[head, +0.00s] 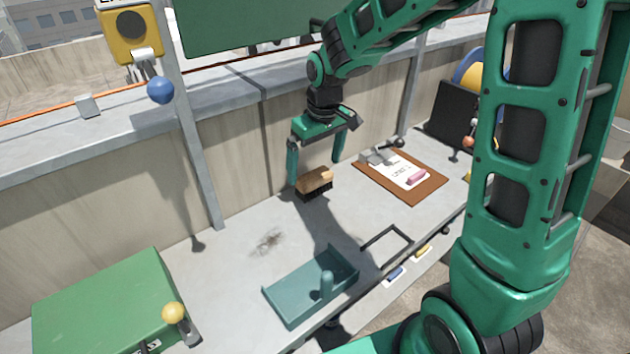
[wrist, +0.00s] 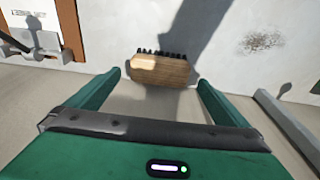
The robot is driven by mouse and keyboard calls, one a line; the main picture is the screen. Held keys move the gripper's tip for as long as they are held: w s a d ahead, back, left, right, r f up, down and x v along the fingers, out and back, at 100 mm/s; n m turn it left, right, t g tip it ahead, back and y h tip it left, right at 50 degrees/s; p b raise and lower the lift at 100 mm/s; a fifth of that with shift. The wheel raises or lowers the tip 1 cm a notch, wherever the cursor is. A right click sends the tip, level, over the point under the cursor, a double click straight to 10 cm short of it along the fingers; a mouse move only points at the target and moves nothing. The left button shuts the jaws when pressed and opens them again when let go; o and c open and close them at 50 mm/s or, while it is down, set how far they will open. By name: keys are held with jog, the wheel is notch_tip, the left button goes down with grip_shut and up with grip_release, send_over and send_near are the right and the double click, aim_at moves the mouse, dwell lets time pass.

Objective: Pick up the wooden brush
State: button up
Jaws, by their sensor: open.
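The wooden brush (head: 315,181) lies on the grey bench top near the back wall in the head view, with a tan wood block and dark bristles. My gripper (head: 315,172) is over it, pointing down, with its two green fingers apart. In the wrist view the brush (wrist: 162,70) shows its wood side, with bristles along the far edge. It lies ahead of and between the open fingertips of my gripper (wrist: 158,82). A gap shows between the brush and each finger. Whether the fingertips are level with the brush is hard to tell.
A clipboard (head: 430,190) with paper and a pink item lies right of the brush. A teal tray (head: 290,309) stands nearer the front edge. A green box (head: 105,300) and a yellow-knobbed lever (head: 173,313) are front left. A metal post (head: 196,150) rises left of my gripper.

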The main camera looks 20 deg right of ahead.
aim_at(315, 176)
jog(key=f, duration=0.6)
jog(key=shift+w, duration=0.4)
jog(key=c, duration=1.1)
jog(key=shift+r, duration=0.15)
jog(key=shift+s+r, duration=0.15)
jog(key=shift+r, duration=0.05)
jog(key=r, duration=0.6)
jog(key=shift+s+d+r, duration=0.15)
jog(key=shift+s+r, duration=0.05)
jog(key=shift+s, duration=0.2)
jog(key=s+d, duration=0.2)
jog(key=s, duration=0.4)
jog(key=s+d, duration=0.2)
jog(key=s, duration=0.4)
jog(key=s+d, duration=0.1)
jog(key=s, duration=0.5)
jog(key=shift+d, duration=0.4)
